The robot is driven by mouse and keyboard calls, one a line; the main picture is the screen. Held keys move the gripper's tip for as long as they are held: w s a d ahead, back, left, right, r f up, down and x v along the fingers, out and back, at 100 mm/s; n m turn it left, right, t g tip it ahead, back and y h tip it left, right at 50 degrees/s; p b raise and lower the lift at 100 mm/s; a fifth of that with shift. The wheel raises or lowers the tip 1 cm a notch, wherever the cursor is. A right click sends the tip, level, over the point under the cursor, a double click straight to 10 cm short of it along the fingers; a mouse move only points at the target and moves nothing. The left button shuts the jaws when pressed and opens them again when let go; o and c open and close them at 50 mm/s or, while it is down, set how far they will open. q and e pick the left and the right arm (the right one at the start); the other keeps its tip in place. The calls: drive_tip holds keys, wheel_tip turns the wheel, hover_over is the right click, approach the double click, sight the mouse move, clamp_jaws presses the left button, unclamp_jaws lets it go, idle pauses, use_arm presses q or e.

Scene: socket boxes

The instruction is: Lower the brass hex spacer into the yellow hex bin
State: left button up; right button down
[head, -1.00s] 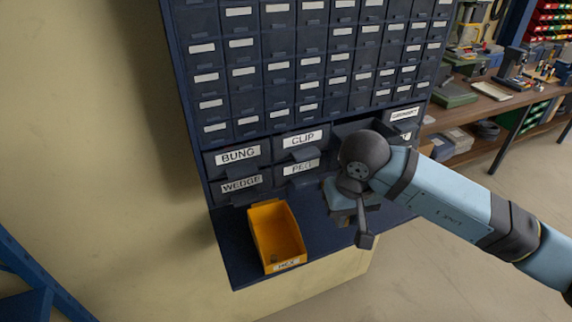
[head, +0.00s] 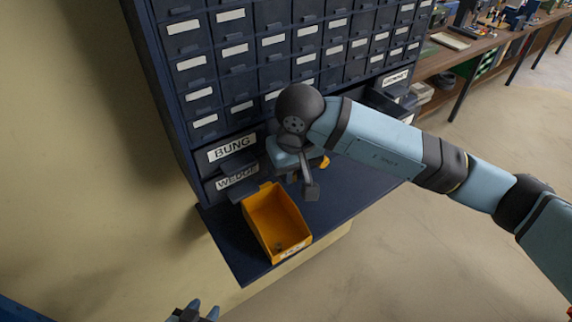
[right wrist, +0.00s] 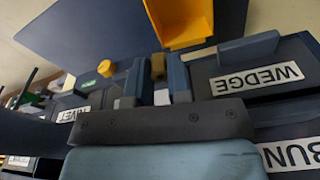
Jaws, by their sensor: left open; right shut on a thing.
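The yellow hex bin (head: 262,236) sits on the dark shelf below the drawers in the head view; a small dark thing lies inside near its label. It also shows in the right wrist view (right wrist: 180,22). My right gripper (right wrist: 158,72) is shut on the brass hex spacer (right wrist: 158,66), just beside the bin in that view. In the head view my right gripper (head: 297,172) is behind and right of the bin, its fingertips and the spacer mostly hidden by my wrist. My left gripper (head: 196,313) shows only partly at the bottom edge, open and away from the bin.
A drawer cabinet rises behind the shelf, with drawers labelled BUNG (head: 232,148) and WEDGE (head: 236,181) near the bin. A drawer (head: 393,102) stands open at the right. A yellow thing (right wrist: 106,68) shows beyond my fingers. The shelf (head: 350,190) is clear at right.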

drive_tip(key=b, duration=0.1)
hover_over(291, 232)
wheel_tip(291, 232, down, 8)
drive_tip(key=shift+d+f+b, duration=0.1)
drive_tip(key=shift+f+b, duration=0.2)
drive_tip(key=shift+f, duration=0.5)
drive_tip(key=shift+f, duration=0.15)
drive_tip(key=shift+f+b, duration=1.9)
drive_tip(key=shift+b, duration=0.45)
drive_tip(key=shift+f+b, duration=1.05)
drive_tip(key=shift+b, duration=0.2)
